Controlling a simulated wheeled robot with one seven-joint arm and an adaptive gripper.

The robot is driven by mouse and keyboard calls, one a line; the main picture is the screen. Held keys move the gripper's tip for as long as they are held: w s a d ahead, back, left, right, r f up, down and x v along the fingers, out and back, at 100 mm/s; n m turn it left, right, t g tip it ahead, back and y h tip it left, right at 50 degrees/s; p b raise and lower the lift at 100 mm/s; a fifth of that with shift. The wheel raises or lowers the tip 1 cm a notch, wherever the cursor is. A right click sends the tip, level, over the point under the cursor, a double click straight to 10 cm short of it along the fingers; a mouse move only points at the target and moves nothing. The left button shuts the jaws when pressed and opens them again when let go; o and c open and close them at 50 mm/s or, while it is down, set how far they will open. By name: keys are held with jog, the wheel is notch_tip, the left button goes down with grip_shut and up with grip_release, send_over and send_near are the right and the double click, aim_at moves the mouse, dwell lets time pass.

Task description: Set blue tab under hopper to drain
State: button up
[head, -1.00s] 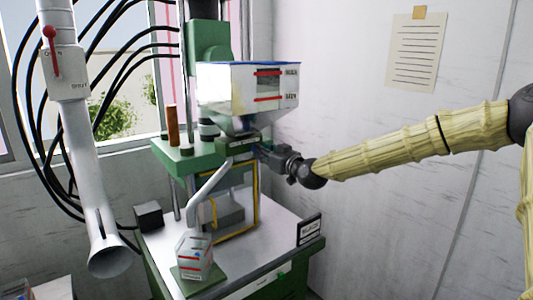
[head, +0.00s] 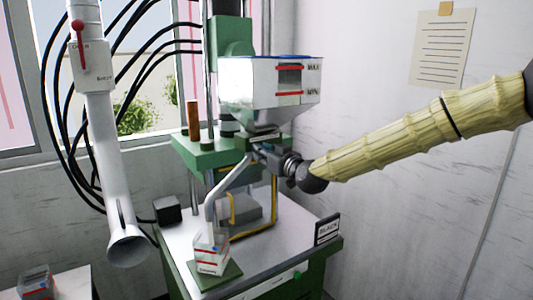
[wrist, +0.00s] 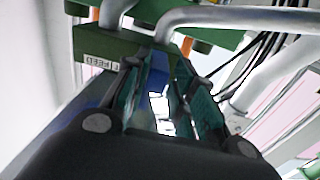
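In the wrist view, a blue tab (wrist: 157,72) stands between the two fingertips of my gripper (wrist: 160,85). A green block (wrist: 100,45) beside it carries a label that reads FEED. The fingers flank the tab, but whether they press on it is unclear. In the head view the tab is hidden.
A bent grey pipe (head: 228,182) runs down to a clear container (head: 211,251) on a green pad. A black sign (head: 327,230) stands at the table's right edge. A white funnel-ended tube (head: 103,160) hangs at left. Black cables run behind it.

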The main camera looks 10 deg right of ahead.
jog(key=shift+o, duration=0.6)
jog(key=shift+a, duration=0.1)
jog(key=shift+s+d, duration=0.1)
jog(key=shift+d, duration=0.15)
jog(key=v, duration=1.1)
jog(key=shift+s, duration=0.4)
jog(key=s+a+f+m+g+h, duration=0.1)
jog(key=s+f+g, duration=0.3)
jog(key=f, duration=1)
jog(key=s+a+f+m+g+h, duration=0.15)
jog(key=s+f, duration=0.35)
jog(key=f, duration=0.8)
jog(key=s+a+f+g, duration=0.25)
jog(key=s+f, duration=0.25)
jog(key=f, duration=0.9)
jog(key=s+d+f+g+h, duration=0.1)
jog(key=s+f+g, duration=0.2)
jog(key=s+f, duration=0.4)
jog(key=s+d+f+m+g+h, duration=0.1)
jog(key=s+f+g, duration=0.2)
jog(key=s+f, duration=0.4)
jog(key=s+d+f+m+g+h, duration=0.1)
jog(key=s+f, duration=0.6)
jog(key=s, duration=1.2)
jog(key=shift+s+d+f+g+h, duration=0.35)
jog(key=shift+d+g, duration=0.25)
jog(key=shift+g, duration=0.4)
